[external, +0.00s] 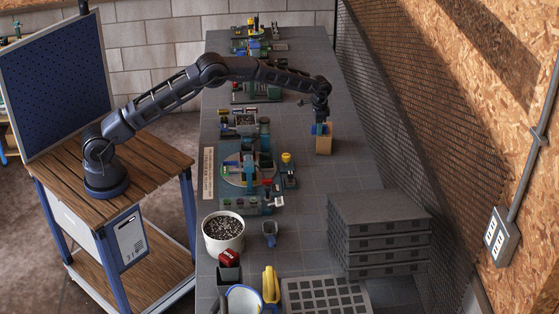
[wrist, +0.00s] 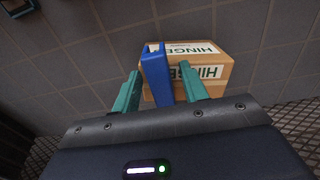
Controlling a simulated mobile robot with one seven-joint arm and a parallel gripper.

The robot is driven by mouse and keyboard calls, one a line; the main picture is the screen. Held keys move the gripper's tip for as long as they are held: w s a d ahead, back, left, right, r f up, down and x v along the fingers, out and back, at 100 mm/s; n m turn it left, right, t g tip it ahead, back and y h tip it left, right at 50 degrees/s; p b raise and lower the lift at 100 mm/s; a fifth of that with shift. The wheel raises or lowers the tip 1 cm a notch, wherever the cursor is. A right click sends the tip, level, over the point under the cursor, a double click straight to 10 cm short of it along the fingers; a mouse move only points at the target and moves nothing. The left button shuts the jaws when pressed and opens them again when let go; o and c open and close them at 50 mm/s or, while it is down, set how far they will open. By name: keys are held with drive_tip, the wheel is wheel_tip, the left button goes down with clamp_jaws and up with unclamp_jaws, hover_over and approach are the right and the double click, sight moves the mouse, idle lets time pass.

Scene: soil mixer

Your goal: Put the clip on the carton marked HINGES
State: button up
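The carton marked HINGES (wrist: 222,80) is a brown box with white labels, one on its top and one on its side. It also stands on the bench in the external view (external: 324,146). The blue clip (wrist: 157,78) is upright at the carton's edge in the wrist view, overlapping its left part. It shows as a small blue patch on the carton's top in the external view. My gripper (wrist: 160,72) is around the clip. Its teal fingers are apart, with a visible gap between the clip and the right finger. The clip's lower contact is hidden.
The grey bench top (external: 352,177) is clear around the carton. A mesh wall (external: 385,115) runs along its right side. Stacked grey trays (external: 378,235) stand nearer the camera. A machine with a round plate (external: 245,172) stands to the left, with a white bucket (external: 223,233) below it.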

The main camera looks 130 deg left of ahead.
wheel_tip(320, 180, up, 12)
drive_tip(key=shift+r, duration=0.2)
idle(0.6)
